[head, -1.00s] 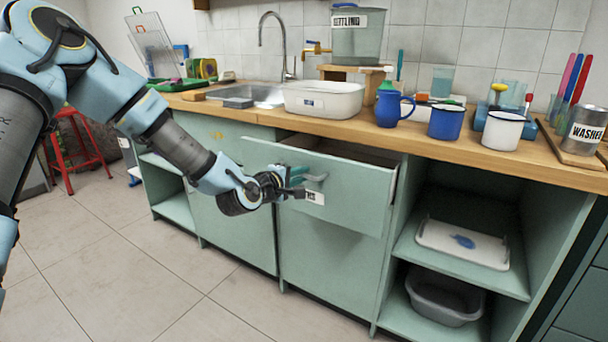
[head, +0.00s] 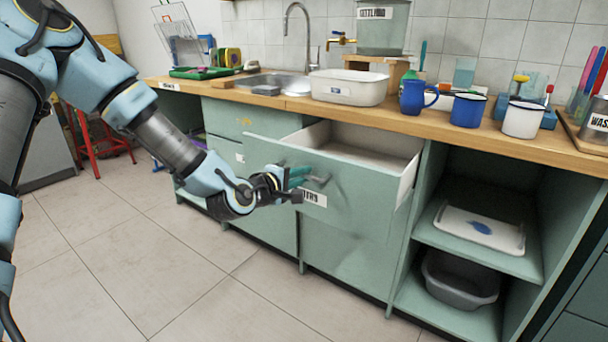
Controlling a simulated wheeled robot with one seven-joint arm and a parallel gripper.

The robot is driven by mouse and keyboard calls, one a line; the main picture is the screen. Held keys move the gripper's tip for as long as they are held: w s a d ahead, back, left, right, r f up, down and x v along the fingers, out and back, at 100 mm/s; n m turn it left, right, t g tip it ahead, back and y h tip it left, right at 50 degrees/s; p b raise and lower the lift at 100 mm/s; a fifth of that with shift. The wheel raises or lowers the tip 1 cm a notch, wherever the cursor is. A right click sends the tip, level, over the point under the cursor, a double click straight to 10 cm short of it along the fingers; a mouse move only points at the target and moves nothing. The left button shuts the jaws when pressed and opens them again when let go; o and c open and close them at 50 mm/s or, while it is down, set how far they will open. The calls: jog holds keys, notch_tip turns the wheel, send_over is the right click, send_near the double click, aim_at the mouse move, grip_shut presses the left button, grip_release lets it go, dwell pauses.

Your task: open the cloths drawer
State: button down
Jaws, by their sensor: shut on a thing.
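The pale green drawer (head: 352,196) under the worktop is pulled partly out. Its light inside (head: 365,150) shows from above, and the part I can see looks empty. A white label (head: 314,197) is on its front; my gripper covers part of it, so I cannot read it whole. My gripper (head: 299,184) is at the left part of the drawer front, shut on the drawer's handle (head: 319,181). The fingertips are partly hidden by the gripper's own body.
The wooden worktop (head: 425,121) above holds a white basin (head: 349,88), a blue jug (head: 416,97) and enamel mugs. Open shelves on the right hold a white tray (head: 480,231) and a grey tub (head: 458,280). The tiled floor (head: 140,250) in front is clear.

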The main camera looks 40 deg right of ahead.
jog(key=c, duration=1.2)
grip_release()
jog(key=shift+o, duration=0.2)
jog(key=v, duration=1)
jog(key=shift+a, duration=0.4)
jog(key=shift+s, duration=0.1)
